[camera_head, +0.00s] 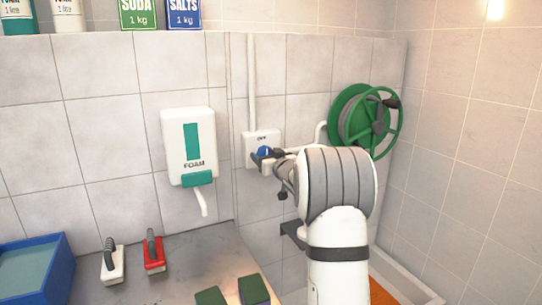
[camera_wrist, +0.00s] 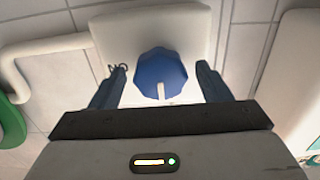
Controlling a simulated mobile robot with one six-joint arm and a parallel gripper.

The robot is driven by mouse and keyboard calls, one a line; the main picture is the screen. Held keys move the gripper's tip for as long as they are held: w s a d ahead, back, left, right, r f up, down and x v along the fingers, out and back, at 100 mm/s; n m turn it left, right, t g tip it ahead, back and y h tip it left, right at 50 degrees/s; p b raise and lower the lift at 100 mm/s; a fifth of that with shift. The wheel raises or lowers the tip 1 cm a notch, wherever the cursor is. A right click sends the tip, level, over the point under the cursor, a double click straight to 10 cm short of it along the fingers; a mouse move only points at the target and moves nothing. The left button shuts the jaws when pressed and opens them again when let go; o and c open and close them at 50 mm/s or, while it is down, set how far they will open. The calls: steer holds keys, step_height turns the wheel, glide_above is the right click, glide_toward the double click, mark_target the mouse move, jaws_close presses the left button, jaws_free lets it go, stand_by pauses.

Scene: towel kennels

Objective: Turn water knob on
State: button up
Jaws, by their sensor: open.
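The water knob (camera_head: 265,152) is blue and sits on a white wall plate (camera_head: 262,137) marked OFF in the head view. In the wrist view the knob (camera_wrist: 161,74) is a faceted blue dial with a pale pointer mark, on the white plate (camera_wrist: 112,35). My gripper (camera_wrist: 161,82) is open, with one dark finger on each side of the knob. Gaps show between the knob and both fingers. In the head view my gripper (camera_head: 272,165) is at the knob and partly covers it.
A green hose reel (camera_head: 352,112) hangs right of the plate, with a white pipe (camera_head: 321,133) between. A foam dispenser (camera_head: 188,140) is on the wall to the left. Two brushes (camera_head: 153,250) (camera_head: 112,265), sponges (camera_head: 253,290) and a blue bin (camera_head: 40,268) are below.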

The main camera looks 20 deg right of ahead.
steer(key=shift+c, duration=0.2)
steer(key=c, duration=0.9)
steer(key=shift+d+r, duration=0.15)
steer(key=shift+d, duration=0.15)
steer(key=shift+a, duration=0.25)
steer(key=shift+m+p, duration=0.3)
steer(key=shift+p, duration=0.05)
steer(key=m+p, duration=0.3)
steer(key=m, duration=0.2)
steer(key=m+p, duration=0.4)
steer(key=m, duration=0.2)
steer(key=m+p, duration=0.4)
steer(key=m, duration=0.2)
steer(key=shift+s+a+f, duration=0.1)
steer(key=shift+a+f, duration=0.05)
steer(key=shift+f, duration=0.25)
steer(key=shift+m, duration=0.3)
